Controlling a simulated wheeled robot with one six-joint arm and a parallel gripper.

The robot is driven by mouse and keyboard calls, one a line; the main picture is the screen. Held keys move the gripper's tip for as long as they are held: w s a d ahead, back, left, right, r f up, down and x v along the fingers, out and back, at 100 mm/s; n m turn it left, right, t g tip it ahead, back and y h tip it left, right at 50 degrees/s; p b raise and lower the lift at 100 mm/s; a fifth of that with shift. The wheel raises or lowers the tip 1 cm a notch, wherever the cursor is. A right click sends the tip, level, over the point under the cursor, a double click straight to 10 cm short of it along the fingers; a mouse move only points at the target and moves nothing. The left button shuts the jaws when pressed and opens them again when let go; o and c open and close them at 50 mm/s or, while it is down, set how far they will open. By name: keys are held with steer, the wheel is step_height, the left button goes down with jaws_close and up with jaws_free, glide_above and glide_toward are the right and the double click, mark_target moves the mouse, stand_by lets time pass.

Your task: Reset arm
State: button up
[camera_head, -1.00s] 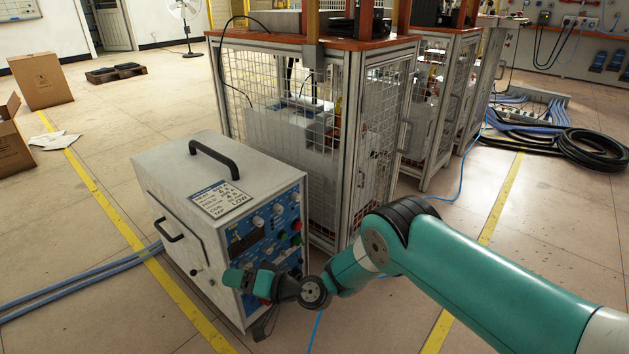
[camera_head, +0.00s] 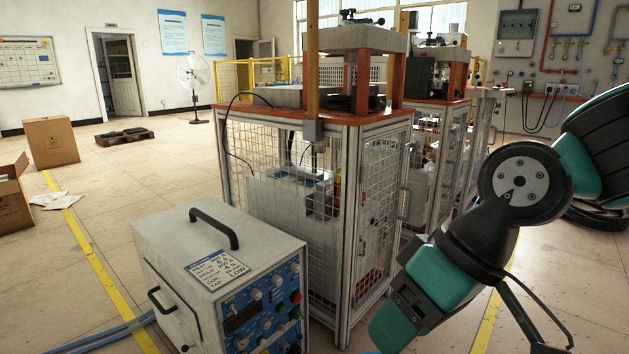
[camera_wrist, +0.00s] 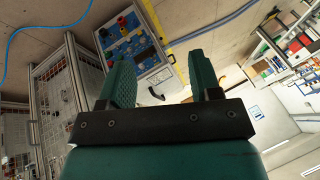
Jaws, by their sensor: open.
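My arm is folded up at the right of the head view, with my gripper (camera_head: 396,318) pointing down and left in front of the caged bench. In the wrist view my gripper (camera_wrist: 162,85) shows two green fingers standing apart with nothing held between them. The induction heater (camera_head: 222,285) is a white box with a black top handle, a paper label and a blue control panel. It stands on the floor at the lower left, apart from my gripper. In the wrist view the heater's blue panel (camera_wrist: 126,42) shows beyond the fingers, tilted.
A wire-caged bench (camera_head: 375,200) with an orange top stands behind the heater, close to my gripper. Cardboard boxes (camera_head: 50,142) and a fan (camera_head: 194,75) are far left. Blue hoses (camera_head: 110,338) lie left of the heater. Open floor lies at left.

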steer(key=s+d+h, duration=0.2)
steer(key=s+d, duration=0.4)
steer(key=s, duration=0.1)
step_height(320, 180, up, 37)
steer(key=p, duration=3.7)
steer(key=shift+w+a+r+m, duration=0.15)
steer(key=shift+w+a+m, duration=0.05)
steer(key=shift+a+m, duration=0.1)
steer(key=shift+c, duration=0.5)
